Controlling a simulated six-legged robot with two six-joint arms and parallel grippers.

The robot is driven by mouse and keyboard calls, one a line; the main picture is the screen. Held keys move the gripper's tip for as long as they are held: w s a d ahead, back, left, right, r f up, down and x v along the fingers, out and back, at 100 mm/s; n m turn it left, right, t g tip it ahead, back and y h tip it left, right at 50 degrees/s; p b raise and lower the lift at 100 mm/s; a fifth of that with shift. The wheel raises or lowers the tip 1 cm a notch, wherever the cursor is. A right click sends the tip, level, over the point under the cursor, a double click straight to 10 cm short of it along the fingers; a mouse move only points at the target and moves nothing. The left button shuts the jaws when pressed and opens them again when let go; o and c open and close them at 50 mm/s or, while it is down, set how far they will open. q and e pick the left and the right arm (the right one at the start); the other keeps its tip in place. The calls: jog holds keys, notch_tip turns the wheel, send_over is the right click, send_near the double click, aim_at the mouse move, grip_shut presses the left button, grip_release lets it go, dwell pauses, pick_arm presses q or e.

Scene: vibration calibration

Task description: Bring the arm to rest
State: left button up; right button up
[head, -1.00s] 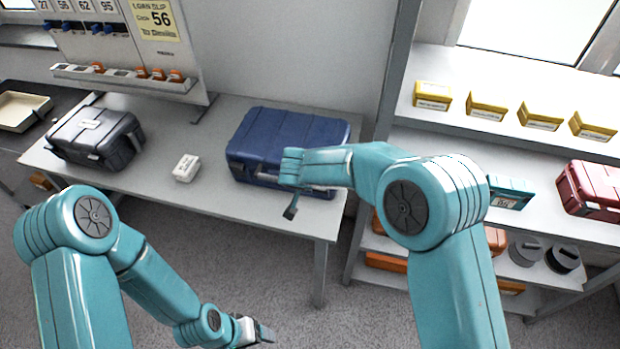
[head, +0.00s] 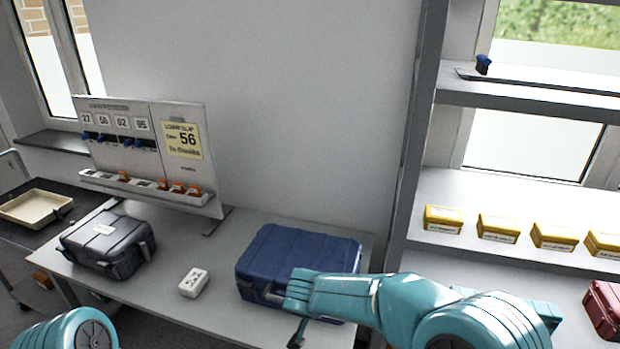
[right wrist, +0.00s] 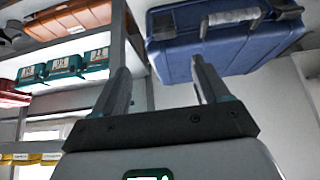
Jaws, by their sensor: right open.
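My right arm reaches in from the right in the head view, and its gripper (head: 297,330) is at the front edge of the bench beside the blue case (head: 290,262). In the right wrist view the right gripper (right wrist: 160,85) is open, its two fingers apart with nothing between them. The blue case (right wrist: 215,45) shows beyond the fingertips there, apart from them as far as I can tell. Only the shoulder joint of my left arm shows at the lower left of the head view. The left gripper is out of view.
A dark grey case (head: 108,245) and a small white box (head: 193,282) lie on the bench (head: 220,318). A board (head: 150,150) with a yellow slip stands behind. Shelves at right hold yellow boxes (head: 497,228) and a red case (head: 606,308). A beige tray (head: 35,206) is far left.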

jog(key=s+d+f+n+g+h+b, duration=0.15)
jog(key=s+d+f, duration=0.25)
jog(key=d+f, duration=0.65)
jog(key=s+d+f+g+b, duration=0.1)
jog(key=s+d+f+b, duration=0.25)
jog(key=d+f, duration=0.7)
jog(key=s+a+f+n+y, duration=0.2)
jog(key=s+a+f+y, duration=0.3)
jog(key=s+f, duration=0.6)
jog(key=s+a+r+m+g+y, duration=0.1)
jog(key=s+a+r+g+y, duration=0.1)
jog(key=s+a, duration=0.6)
jog(key=s+r+g, duration=0.1)
jog(key=s, duration=0.2)
jog(key=shift+r+m+y, duration=0.3)
jog(key=shift+m+y, duration=0.05)
jog(key=shift+g, duration=0.25)
